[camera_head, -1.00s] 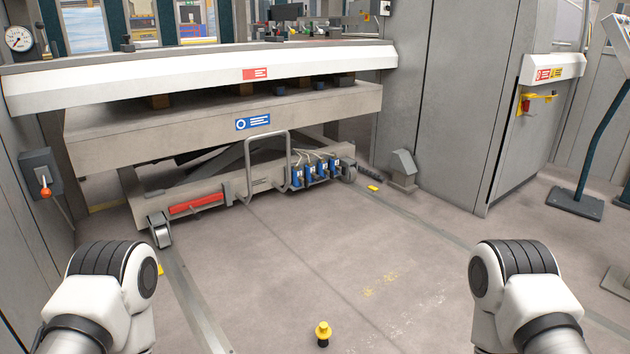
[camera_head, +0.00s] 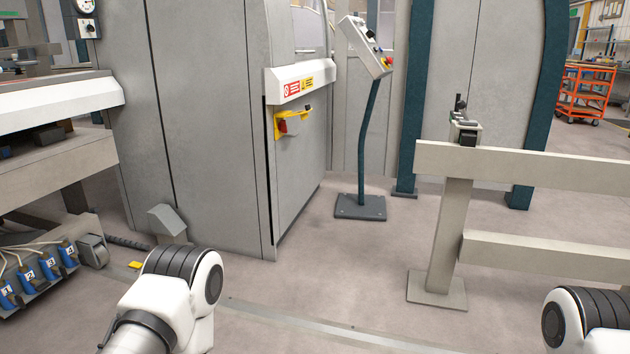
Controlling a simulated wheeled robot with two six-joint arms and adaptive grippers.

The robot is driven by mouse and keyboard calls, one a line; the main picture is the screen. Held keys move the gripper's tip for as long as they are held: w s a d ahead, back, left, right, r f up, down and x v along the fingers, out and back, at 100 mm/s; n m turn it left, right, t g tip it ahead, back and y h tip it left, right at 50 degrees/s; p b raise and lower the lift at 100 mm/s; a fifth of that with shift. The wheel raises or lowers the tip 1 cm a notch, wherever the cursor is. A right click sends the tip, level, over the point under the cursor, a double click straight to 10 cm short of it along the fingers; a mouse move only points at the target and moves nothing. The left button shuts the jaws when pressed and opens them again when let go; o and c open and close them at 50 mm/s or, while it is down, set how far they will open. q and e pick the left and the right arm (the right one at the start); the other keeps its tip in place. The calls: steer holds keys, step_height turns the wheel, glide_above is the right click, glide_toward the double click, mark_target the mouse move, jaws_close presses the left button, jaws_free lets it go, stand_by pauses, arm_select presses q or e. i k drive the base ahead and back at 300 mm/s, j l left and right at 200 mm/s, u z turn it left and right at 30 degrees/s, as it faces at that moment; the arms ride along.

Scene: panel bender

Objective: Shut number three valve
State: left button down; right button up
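A row of blue numbered valve blocks sits low on the bender's cart at the left of the head view, with white hoses running to them. Labels 1, 2, 3 and 4 show. The number three valve (camera_head: 52,260) is third from the left, beside the number four valve (camera_head: 70,252). The lever positions are too small to tell. Parts of both my arms show at the bottom, the left one in front of the floor near the valves. Neither gripper is in the picture.
A grey cabinet (camera_head: 215,120) with a yellow-and-red switch (camera_head: 290,120) stands right of the valves. A pedestal control panel (camera_head: 368,48) stands behind it. A beige rail (camera_head: 530,165) blocks the right.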

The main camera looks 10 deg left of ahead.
mark_target(61, 270)
steer(key=i+u, duration=0.4)
steer(key=i, duration=0.15)
steer(key=i+l+u, duration=0.1)
steer(key=i+u, duration=0.25)
steer(key=i, duration=0.15)
steer(key=i+l+u, duration=0.4)
steer(key=i, duration=0.15)
steer(key=i+j+u, duration=0.25)
steer(key=u, duration=0.15)
steer(key=i+j+u, duration=0.2)
steer(key=u, duration=0.2)
steer(key=i+u, duration=0.8)
steer(key=i+l+u, duration=0.1)
steer(key=i+u, duration=0.15)
steer(key=u, duration=0.15)
steer(key=i+u, duration=0.1)
steer(key=i, duration=0.15)
